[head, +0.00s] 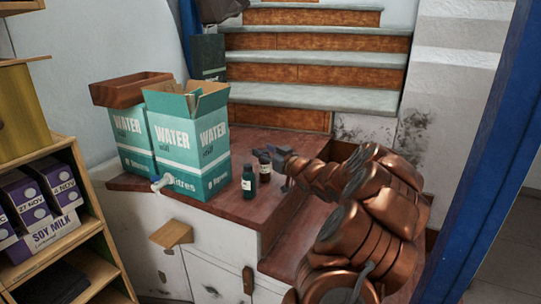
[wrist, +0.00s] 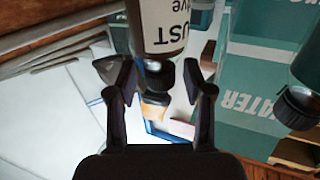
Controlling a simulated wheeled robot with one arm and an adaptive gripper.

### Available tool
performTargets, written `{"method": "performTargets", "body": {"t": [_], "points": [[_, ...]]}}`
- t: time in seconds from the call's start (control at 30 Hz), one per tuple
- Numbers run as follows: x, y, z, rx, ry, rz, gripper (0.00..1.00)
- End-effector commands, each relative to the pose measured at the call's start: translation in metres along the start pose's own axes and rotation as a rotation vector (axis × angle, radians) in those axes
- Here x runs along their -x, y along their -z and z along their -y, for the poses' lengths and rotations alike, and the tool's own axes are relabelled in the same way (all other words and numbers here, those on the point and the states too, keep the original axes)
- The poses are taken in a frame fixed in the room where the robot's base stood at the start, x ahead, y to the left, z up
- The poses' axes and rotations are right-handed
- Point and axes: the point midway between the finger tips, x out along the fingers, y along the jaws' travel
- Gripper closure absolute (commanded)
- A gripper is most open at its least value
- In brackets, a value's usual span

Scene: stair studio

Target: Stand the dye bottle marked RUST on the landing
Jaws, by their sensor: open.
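A dye bottle with a white label partly reading "UST" (wrist: 165,25) fills the top middle of the wrist view, its black cap toward my gripper. The dark bottle with a pale label (head: 265,168) beside my gripper in the head view appears to be the same one; it stands upright on the reddish-brown wooden surface (head: 222,207) at the foot of the stairs. My gripper (wrist: 161,78) is open, with the cap between its fingertips in the picture and a gap on both sides. It also shows in the head view (head: 284,160).
A second dark green bottle (head: 249,182) stands close by, nearer the front edge; it shows at the right of the wrist view (wrist: 303,92). WATER cartons (head: 203,150) stand to the left, one topped by a brown wooden box (head: 130,88). Stairs (head: 315,75) rise behind.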

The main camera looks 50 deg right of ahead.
Motion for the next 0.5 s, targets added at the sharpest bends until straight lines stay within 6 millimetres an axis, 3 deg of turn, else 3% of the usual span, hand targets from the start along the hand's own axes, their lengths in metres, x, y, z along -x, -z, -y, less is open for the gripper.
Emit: {"method": "performTargets", "body": {"t": [0.17, 0.5], "points": [[0.013, 0.002, -0.002, 0.001, -0.003, 0.0, 0.49], [0.056, 0.001, -0.001, -0.001, -0.002, 0.0, 0.49]]}}
